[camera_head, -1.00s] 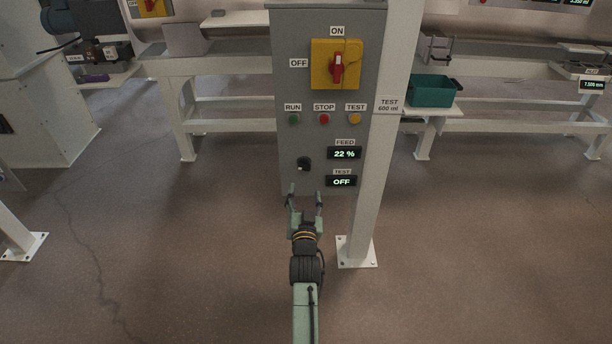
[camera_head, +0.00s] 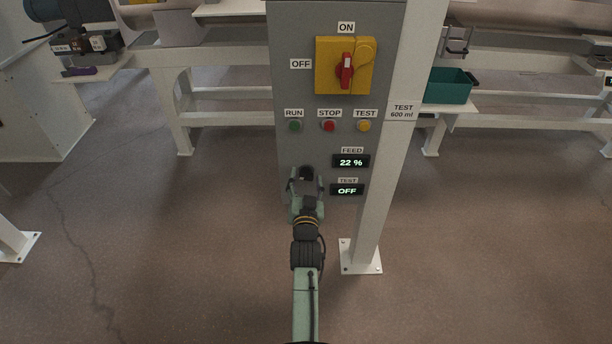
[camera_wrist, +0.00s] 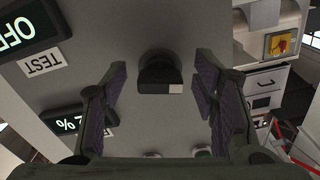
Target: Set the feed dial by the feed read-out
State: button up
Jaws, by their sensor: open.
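The black feed dial (camera_head: 306,173) sits on the grey panel, left of the feed read-out (camera_head: 350,161), which shows 22 %. The test read-out (camera_head: 347,190) below it shows OFF. My gripper (camera_head: 305,183) is in front of the dial and hides its lower part. In the wrist view the dial (camera_wrist: 160,74) stands between my two open fingers (camera_wrist: 162,90), with a clear gap on each side. A pale mark shows on the dial's edge there. The feed read-out (camera_wrist: 72,121) is partly hidden by the left finger in the wrist view.
Above are a red switch on a yellow plate (camera_head: 346,66) and the green RUN (camera_head: 295,126), red STOP (camera_head: 329,126) and yellow TEST (camera_head: 363,126) buttons. A white post (camera_head: 379,190) stands close on the right. A teal bin (camera_head: 447,87) is farther right.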

jog(key=shift+s, duration=0.1)
jog(key=shift+c, duration=0.6)
jog(key=c, duration=1)
jog(key=shift+c, duration=0.2)
jog(key=shift+n, duration=0.3)
jog(key=n, duration=0.3)
jog(key=n+b, duration=0.1)
jog(key=n, duration=0.5)
jog(key=shift+d+r+n, duration=0.15)
jog(key=shift+d+n, duration=0.1)
jog(key=shift+n, duration=0.15)
